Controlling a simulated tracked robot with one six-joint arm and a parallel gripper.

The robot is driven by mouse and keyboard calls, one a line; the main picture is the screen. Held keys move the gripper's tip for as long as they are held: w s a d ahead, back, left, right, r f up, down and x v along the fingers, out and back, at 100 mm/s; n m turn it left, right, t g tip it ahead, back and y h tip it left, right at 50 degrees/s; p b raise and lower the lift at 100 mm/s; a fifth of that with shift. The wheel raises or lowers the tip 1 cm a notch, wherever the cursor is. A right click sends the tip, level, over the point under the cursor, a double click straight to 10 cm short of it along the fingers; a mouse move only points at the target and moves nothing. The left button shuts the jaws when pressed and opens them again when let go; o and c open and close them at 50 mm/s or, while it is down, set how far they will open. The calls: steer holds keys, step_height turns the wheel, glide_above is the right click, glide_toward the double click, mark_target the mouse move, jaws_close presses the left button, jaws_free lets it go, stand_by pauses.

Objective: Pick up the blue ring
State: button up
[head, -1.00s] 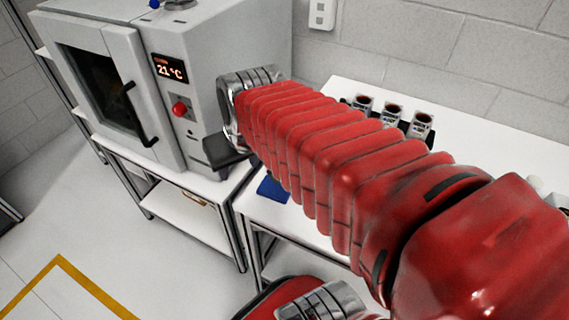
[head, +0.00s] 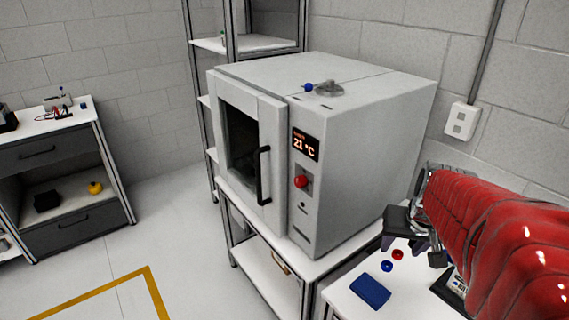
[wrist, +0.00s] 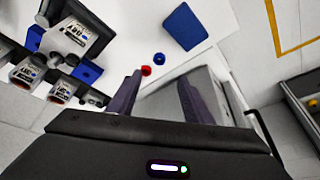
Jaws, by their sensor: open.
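The blue ring (head: 386,266) lies flat on the white table, just in front of a red ring (head: 397,254). In the wrist view the blue ring (wrist: 159,58) shows clear of the fingers, beyond their tips, with the red ring (wrist: 146,70) beside it near the left fingertip. My gripper (wrist: 160,80) is open and empty. In the head view my gripper (head: 411,250) hangs over the table, close to the rings and to their right and above. Neither ring is touched, as far as I can tell.
A blue pad (head: 370,290) lies near the rings. A grey oven (head: 350,150) stands just left of the table.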

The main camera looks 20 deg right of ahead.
glide_above(386, 271)
steer(key=s, duration=0.2)
steer(key=shift+w+a+f, duration=0.1)
steer(key=shift+a+f, duration=0.05)
steer(key=shift+f, duration=1.15)
steer(key=shift+w+a+f, duration=0.1)
steer(key=shift+f, duration=1.25)
steer(key=shift+w+a+f, duration=0.1)
steer(key=shift+a+f, duration=0.05)
steer(key=shift+f, duration=1.15)
steer(key=shift+x, duration=2.6)
steer(key=shift+d, duration=0.15)
steer(key=shift+c, duration=0.3)
steer(key=c, duration=1.1)
